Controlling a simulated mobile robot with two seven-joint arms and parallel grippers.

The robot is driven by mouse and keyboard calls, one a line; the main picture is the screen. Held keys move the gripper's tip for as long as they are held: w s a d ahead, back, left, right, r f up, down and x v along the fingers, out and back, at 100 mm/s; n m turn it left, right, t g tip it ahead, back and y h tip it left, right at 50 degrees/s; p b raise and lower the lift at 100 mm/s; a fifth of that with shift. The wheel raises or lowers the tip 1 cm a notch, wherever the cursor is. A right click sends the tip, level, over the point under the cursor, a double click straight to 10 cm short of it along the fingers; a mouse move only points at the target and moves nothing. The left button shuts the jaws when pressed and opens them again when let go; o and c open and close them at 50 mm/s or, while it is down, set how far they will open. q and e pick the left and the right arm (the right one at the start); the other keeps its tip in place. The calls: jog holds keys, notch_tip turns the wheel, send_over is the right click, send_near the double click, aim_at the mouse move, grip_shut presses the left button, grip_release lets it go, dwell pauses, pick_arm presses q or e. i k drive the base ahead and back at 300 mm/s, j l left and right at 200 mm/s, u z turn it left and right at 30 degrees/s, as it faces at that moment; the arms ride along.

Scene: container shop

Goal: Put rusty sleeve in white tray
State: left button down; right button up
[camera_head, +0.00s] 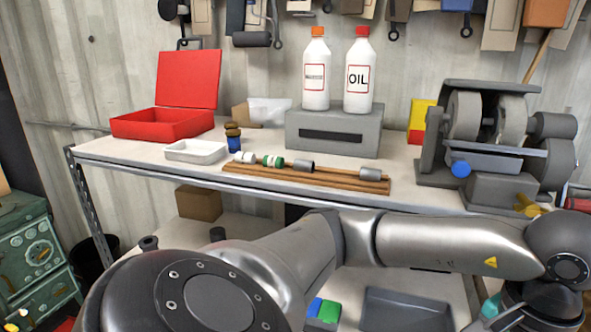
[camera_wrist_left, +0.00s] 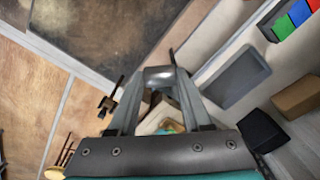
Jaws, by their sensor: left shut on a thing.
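The white tray (camera_head: 195,152) lies on the bench top in front of the red toolbox and looks empty. In the left wrist view, my left gripper (camera_wrist_left: 168,82) is shut on a grey, metallic, sleeve-like piece (camera_wrist_left: 160,73) at its fingertips. I cannot make out rust on it. In the head view my left arm crosses the foreground to the lower right, and its fingertips are out of view. The gripper is apart from the tray. A wooden rack (camera_head: 290,175) on the bench carries several white, green and grey sleeves. None is clearly rusty. My right gripper is not in view.
A red open toolbox (camera_head: 165,123) and a small dark-blue and brown stack (camera_head: 233,138) stand near the tray. Two white bottles (camera_head: 316,75) stand on a grey box (camera_head: 333,133). A grinder (camera_head: 495,125) fills the right end. A grey bin (camera_head: 405,310) sits below.

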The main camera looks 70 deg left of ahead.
aim_at(196, 156)
jog(key=u, duration=1.2)
